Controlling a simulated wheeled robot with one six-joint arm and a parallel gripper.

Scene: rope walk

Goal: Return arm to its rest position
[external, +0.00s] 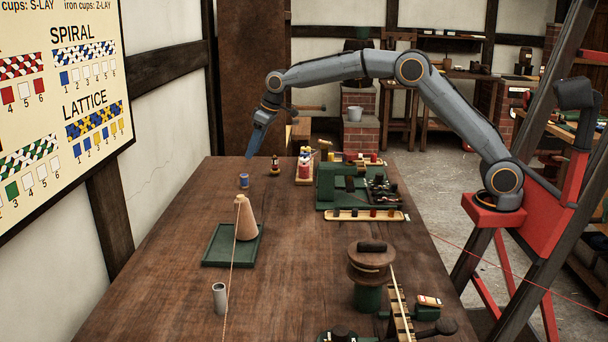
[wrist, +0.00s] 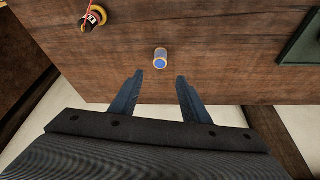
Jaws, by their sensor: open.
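My arm reaches across the table from its red mount at the right, with the elbow raised high. My gripper (external: 254,150) points down over the far left part of the wooden table. In the wrist view its two blue fingers (wrist: 159,88) stand apart with nothing between them. A small blue spool (external: 244,180) stands on the table below the fingertips. It also shows in the wrist view, just beyond the fingertips and apart from them (wrist: 160,58).
A wooden cone (external: 246,218) stands on a green tray (external: 216,254), with a cord running past it. A grey cup (external: 219,298) is nearer. A green machine (external: 332,190) and a wooden-topped device (external: 371,262) stand to the right.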

